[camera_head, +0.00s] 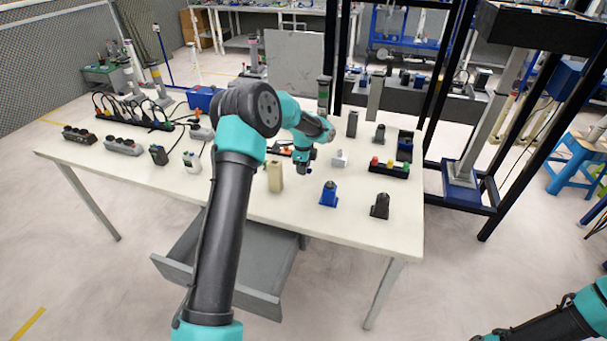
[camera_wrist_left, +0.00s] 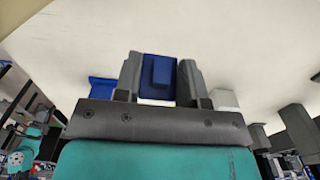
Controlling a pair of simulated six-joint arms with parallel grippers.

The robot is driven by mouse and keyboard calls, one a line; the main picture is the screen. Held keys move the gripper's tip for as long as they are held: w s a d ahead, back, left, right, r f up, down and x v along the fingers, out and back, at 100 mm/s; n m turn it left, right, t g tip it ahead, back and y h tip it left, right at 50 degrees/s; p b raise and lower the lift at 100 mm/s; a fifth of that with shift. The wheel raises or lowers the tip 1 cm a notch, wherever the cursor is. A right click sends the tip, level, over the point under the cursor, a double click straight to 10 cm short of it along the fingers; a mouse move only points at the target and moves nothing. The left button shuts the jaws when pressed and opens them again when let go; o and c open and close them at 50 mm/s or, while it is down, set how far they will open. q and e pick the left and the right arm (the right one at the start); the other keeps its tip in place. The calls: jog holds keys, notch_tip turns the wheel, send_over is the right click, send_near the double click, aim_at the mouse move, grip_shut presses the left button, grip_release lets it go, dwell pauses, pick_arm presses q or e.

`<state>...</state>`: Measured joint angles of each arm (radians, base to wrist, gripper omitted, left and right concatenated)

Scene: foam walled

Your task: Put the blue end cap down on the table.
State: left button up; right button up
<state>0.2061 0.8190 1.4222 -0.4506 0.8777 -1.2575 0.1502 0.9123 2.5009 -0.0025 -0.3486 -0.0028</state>
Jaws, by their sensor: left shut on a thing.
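My left gripper (camera_head: 304,170) is over the middle of the table (camera_head: 240,200), pointing down. In the left wrist view its two fingers (camera_wrist_left: 159,82) are shut on the blue end cap (camera_wrist_left: 158,75), which sits between them with a raised block on its face. In the head view the cap is mostly hidden by the gripper, and I cannot tell whether it touches the table. A different blue piece with a dark top (camera_head: 328,195) stands on the table at the gripper's near right. My right gripper is outside the view.
A beige block (camera_head: 275,177) stands close left of the gripper, and a white piece (camera_head: 339,159) close right. A black piece (camera_head: 380,206) and a button box (camera_head: 389,169) stand further right. Power strips (camera_head: 123,146) lie at left. A grey drawer (camera_head: 225,260) hangs open below.

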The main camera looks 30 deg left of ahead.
aim_at(304, 180)
pick_arm(q)
jog(key=shift+f, duration=1.7)
jog(key=shift+f, duration=0.1)
jog(key=o, duration=0.9)
jog(key=shift+f, duration=0.1)
notch_tip(304, 180, up, 12)
jog(key=shift+r, duration=0.2)
